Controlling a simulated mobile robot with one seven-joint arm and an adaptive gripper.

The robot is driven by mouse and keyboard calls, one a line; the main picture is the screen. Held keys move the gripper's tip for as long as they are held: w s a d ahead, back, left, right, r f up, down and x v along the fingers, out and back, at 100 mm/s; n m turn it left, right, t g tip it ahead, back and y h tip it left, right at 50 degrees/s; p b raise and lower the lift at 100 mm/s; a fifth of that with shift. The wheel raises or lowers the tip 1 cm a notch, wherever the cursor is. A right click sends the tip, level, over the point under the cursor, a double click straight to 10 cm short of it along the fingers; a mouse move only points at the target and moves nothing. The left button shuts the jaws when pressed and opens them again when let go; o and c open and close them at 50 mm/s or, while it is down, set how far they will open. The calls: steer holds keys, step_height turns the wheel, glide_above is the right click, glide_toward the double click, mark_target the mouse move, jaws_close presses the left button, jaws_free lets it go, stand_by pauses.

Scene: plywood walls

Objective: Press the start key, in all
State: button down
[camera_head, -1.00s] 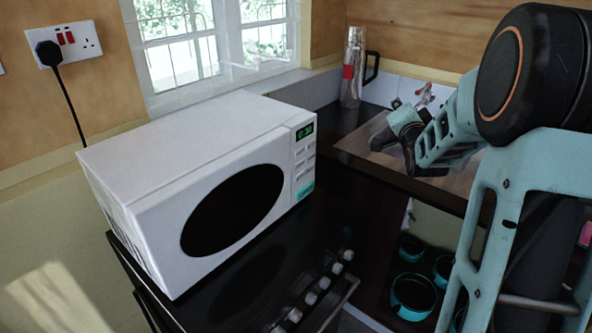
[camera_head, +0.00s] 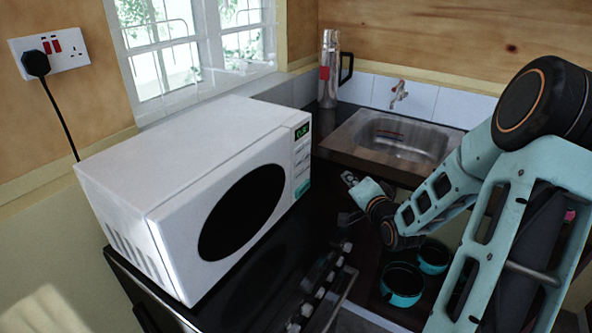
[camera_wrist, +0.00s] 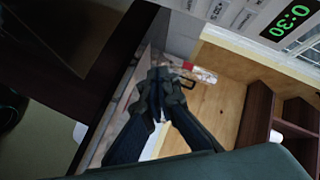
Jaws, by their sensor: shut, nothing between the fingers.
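A white microwave (camera_head: 165,165) stands on a black stove top, its dark oval door window facing front. Its control panel (camera_head: 302,160) is at the right of the front, with a green display (camera_head: 303,131) above small pale keys. The wrist view shows the display (camera_wrist: 291,21) reading 0:30, with part of the keys (camera_wrist: 222,12) at the top edge. A teal patch (camera_head: 302,187) sits at the panel's bottom; its label is too small to read. My gripper (camera_wrist: 160,82) is shut and empty. In the head view it is low, in front and right of the panel, apart from it.
Stove knobs (camera_head: 320,292) line the front edge. Teal pots (camera_head: 402,284) sit on a shelf at lower right. A plugged socket (camera_head: 50,52) is on the left wall.

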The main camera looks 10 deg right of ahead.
mark_target(306, 167)
steer(key=shift+s+a+f, duration=0.25)
steer(key=shift+s+a, duration=0.05)
steer(key=shift+a, duration=0.15)
steer(key=w+a+b, duration=0.2)
steer(key=w+a, duration=0.4)
steer(key=shift+w, duration=0.15)
stand_by(0.4)
steer(key=shift+a, duration=0.1)
stand_by(1.2)
steer(key=shift+w+a+b, duration=0.25)
steer(key=shift+a+b, duration=0.05)
steer(key=shift+b, duration=0.1)
